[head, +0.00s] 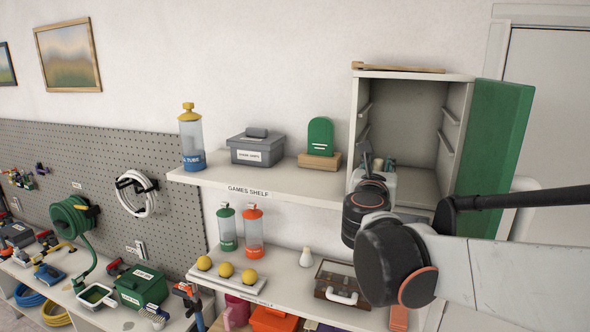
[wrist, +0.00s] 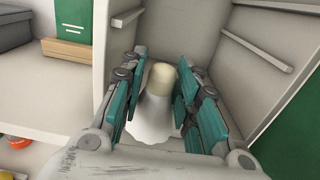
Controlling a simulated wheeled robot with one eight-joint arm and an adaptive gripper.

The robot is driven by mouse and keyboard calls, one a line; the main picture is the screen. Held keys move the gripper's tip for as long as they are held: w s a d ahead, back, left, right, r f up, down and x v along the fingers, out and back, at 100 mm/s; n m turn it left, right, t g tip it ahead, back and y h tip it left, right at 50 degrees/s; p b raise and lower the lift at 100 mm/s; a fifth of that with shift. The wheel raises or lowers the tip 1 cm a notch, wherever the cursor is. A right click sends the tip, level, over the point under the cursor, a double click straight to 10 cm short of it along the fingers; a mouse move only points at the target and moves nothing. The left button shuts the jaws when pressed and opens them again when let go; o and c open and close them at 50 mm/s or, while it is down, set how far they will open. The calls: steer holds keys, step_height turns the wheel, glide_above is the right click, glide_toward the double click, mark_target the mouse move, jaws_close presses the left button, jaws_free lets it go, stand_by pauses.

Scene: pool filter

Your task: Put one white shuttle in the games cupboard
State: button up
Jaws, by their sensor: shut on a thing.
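My gripper (head: 372,160) is shut on a white shuttle, at the open front of the games cupboard (head: 414,105). In the wrist view, the shuttle (wrist: 155,118) sits between the teal pads of my gripper (wrist: 161,72). Its pale cork end points away from the camera, towards the cupboard interior, and its white skirt is nearer the camera. In the head view my arm and wrist hide most of it. The cupboard's green door (head: 496,150) stands open on the right. Another white shuttle (head: 306,258) stands on the lower shelf.
The games shelf (head: 290,184) left of the cupboard bears a tube with a blue base (head: 191,140), a grey box (head: 257,148) and a green rounded block (head: 320,136). Below are yellow balls (head: 226,270) and a clear-lidded case (head: 335,280). The visible upper cupboard interior is clear.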

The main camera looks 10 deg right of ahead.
steer(key=shift+f+b+x, duration=0.15)
steer(key=shift+b+x, duration=0.6)
steer(key=shift+x, duration=1.75)
steer(key=shift+f+b+x, duration=0.1)
steer(key=shift+b+x, duration=0.6)
steer(key=shift+x, duration=1.85)
steer(key=shift+w+d+f, duration=0.1)
steer(key=shift+d+f, duration=0.1)
steer(key=shift+f+b, duration=0.75)
steer(key=shift+f, duration=0.05)
steer(key=o, duration=0.8)
steer(key=shift+o, duration=0.2)
steer(key=o, duration=0.6)
steer(key=shift+a, duration=0.1)
